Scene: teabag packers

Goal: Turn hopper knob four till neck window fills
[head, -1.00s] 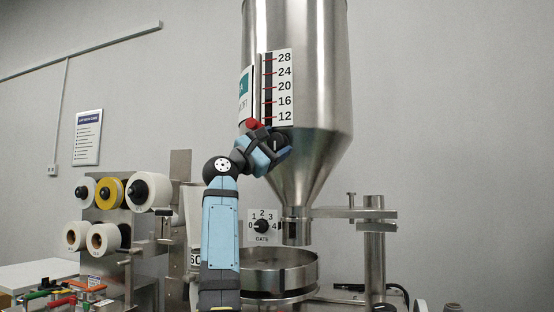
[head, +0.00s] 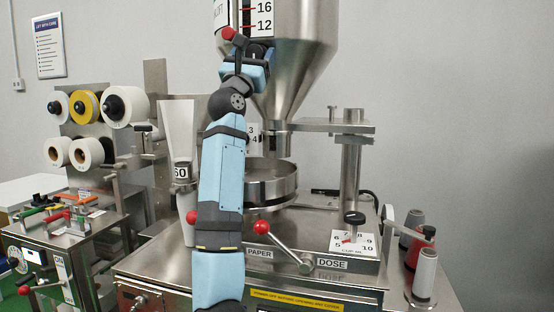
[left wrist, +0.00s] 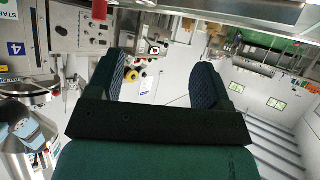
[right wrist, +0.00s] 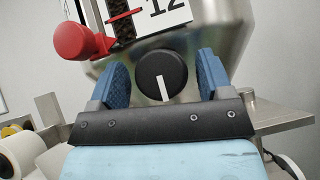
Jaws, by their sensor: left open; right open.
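The steel hopper (head: 300,60) stands above the machine, its cone narrowing to a neck (head: 277,138); the neck window cannot be made out. A round black knob (right wrist: 162,72) with a white pointer line sits low on the hopper front, the line pointing nearly straight down. My right gripper (head: 256,55) is open, its fingers on either side of this knob, with visible gaps. A white gate dial (head: 253,137), showing 3 and 4, is mostly hidden behind my right arm. My left gripper (left wrist: 162,80) is open and empty, away from the knob.
A red-ended handle (right wrist: 82,42) sticks out left of the knob, close to my right gripper. A round steel pan (head: 271,182) is below the neck. A steel post and bracket (head: 349,128) stand right of it. Label rolls (head: 122,107) are at left.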

